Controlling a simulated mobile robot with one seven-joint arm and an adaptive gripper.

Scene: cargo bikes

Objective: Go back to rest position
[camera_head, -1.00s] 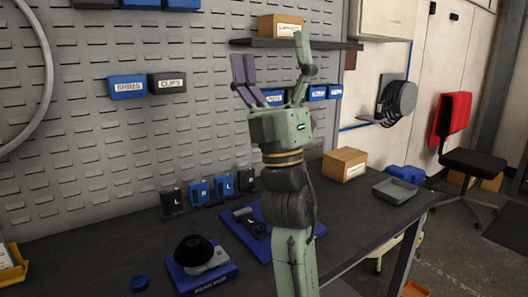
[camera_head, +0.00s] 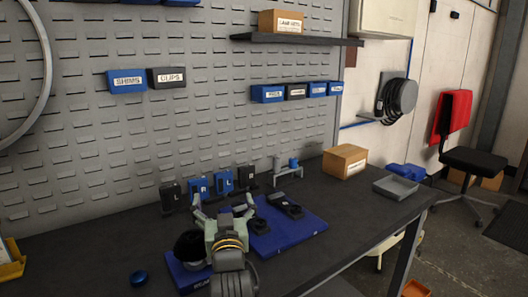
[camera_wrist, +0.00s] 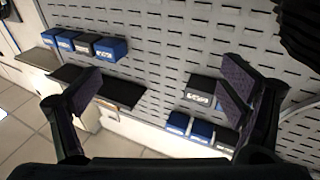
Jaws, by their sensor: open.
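My gripper (camera_head: 223,204) shows low over the workbench in the camera_head view, in front of the blue mat and the labelled holders. Its pale green body partly hides the round black part on its blue base at the left. In the wrist view my gripper (camera_wrist: 160,88) has its two dark fingers spread wide apart, with nothing between them. The wrist view looks toward the grey pegboard (camera_wrist: 170,65) and its bins, tilted. I cannot tell the exact height of my gripper above the bench.
The dark workbench (camera_head: 90,245) carries a blue mat (camera_head: 300,228) with black parts, a cardboard box (camera_head: 345,161) and a grey tray (camera_head: 395,187). Labelled holders stand along the back. A shelf (camera_head: 290,39) and bins hang on the pegboard. The bench's front left is mostly clear.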

